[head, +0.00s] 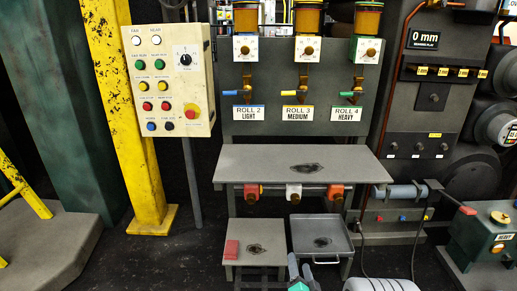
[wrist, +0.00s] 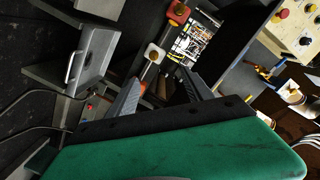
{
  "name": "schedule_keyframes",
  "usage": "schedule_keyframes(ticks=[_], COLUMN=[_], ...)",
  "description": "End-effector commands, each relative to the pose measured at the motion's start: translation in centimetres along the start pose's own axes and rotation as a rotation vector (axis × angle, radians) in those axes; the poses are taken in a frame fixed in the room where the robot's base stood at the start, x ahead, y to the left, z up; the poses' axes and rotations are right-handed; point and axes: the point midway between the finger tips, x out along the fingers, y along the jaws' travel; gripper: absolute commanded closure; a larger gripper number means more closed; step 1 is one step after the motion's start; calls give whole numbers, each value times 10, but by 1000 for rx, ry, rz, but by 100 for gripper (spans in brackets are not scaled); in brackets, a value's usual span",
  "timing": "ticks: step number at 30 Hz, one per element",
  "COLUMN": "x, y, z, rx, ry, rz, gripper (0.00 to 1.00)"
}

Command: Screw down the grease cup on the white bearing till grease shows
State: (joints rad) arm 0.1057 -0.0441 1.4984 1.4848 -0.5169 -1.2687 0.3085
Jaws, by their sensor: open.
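The white bearing (head: 293,189) sits between two red bearings on a bar under the grey shelf in the head view. Its small brass-coloured grease cup (head: 293,199) points down below it. In the wrist view the white bearing (wrist: 148,50) shows just beyond my fingertips, with a brownish round part on its face. My gripper (head: 301,268) is low at the bottom of the head view, below the bearing and apart from it. In the wrist view my gripper (wrist: 160,80) has its two grey fingers spread, with nothing held between them. Whether any grease shows is too small to tell.
Red bearings stand at left (head: 251,190) and right (head: 336,191). The grey shelf (head: 240,165) overhangs them. Below are a low stand (head: 235,258) with a red block and a grey tray (head: 340,230), both with dark smears. A grey cylindrical tool (head: 405,192) lies at the right.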

Motion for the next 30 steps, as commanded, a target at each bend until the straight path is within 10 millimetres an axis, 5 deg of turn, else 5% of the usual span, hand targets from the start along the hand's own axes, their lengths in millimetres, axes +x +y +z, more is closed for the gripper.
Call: schedule_keyframes(ticks=[11, 19, 23, 30], x=[23, 11, -32, -164], y=[-84, -195, -263, -354], z=[-58, -139, -207, -324], rx=[-147, -362, -504, -667], ry=[-189, -451, -634, -959], rz=[32, 106, 194, 405], gripper=[41, 41, 41, 41])
